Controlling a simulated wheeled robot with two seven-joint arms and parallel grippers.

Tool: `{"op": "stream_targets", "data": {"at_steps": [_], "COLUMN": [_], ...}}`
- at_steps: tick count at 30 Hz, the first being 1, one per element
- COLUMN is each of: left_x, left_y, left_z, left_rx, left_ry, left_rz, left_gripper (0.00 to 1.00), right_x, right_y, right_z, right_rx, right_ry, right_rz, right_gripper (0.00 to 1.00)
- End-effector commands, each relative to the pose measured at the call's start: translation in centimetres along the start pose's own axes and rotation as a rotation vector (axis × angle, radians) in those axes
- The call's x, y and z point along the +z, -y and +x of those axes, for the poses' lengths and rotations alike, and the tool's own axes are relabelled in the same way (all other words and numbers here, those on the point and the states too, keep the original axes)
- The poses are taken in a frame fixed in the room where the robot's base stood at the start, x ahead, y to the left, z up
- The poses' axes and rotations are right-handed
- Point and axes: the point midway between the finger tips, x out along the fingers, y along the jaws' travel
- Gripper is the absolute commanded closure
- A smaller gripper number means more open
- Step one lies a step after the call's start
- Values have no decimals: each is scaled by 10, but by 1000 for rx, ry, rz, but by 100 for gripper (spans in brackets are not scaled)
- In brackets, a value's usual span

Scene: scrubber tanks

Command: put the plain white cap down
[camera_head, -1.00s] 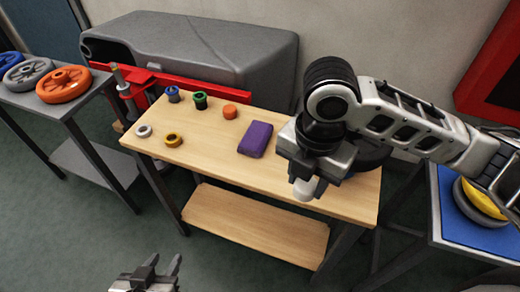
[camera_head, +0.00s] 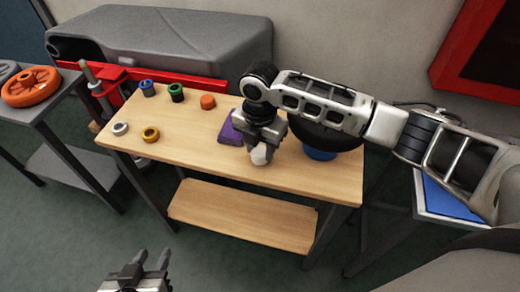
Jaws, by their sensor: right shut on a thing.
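The plain white cap (camera_head: 259,155) is in my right gripper (camera_head: 257,146), which is shut on it. The gripper holds it over the right half of the wooden table (camera_head: 200,160), in front of the purple block (camera_head: 229,133). I cannot tell whether the cap touches the table top. My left gripper (camera_head: 152,262) is at the bottom of the view, in front of the table and away from it. Its two fingers stand apart with nothing between them.
On the table are a white ring (camera_head: 120,128), a yellow ring (camera_head: 150,134), a blue piece (camera_head: 147,88), a green piece (camera_head: 176,92) and an orange cap (camera_head: 208,101). A blue object (camera_head: 319,154) shows under my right arm. The table's front middle is clear.

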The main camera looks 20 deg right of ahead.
Motion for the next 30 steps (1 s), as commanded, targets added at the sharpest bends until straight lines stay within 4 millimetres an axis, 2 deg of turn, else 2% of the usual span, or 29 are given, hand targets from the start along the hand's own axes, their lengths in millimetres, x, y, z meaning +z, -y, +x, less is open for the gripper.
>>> {"op": "stream_targets", "data": {"at_steps": [3,13,14,16,25,30], "left_x": [0,3,3,3,4,3], "left_y": [0,1,1,1,1,1], "left_z": [0,0,0,0,0,-1], "left_rx": [-1,-2,-2,-2,-2,-2], "left_ry": [1,7,7,8,9,10], "left_rz": [-1,0,1,1,4,5], "left_gripper": [64,64,64,64,64,64], "right_x": [0,0,0,0,0,0], "right_y": [0,0,0,0,0,-1], "right_z": [12,15,16,15,14,-4], "right_rx": [0,1,1,1,1,4], "right_ry": [1,1,1,1,1,1], "right_rz": [1,1,1,1,1,0], "right_gripper": [89,89,59,40,40,40]}}
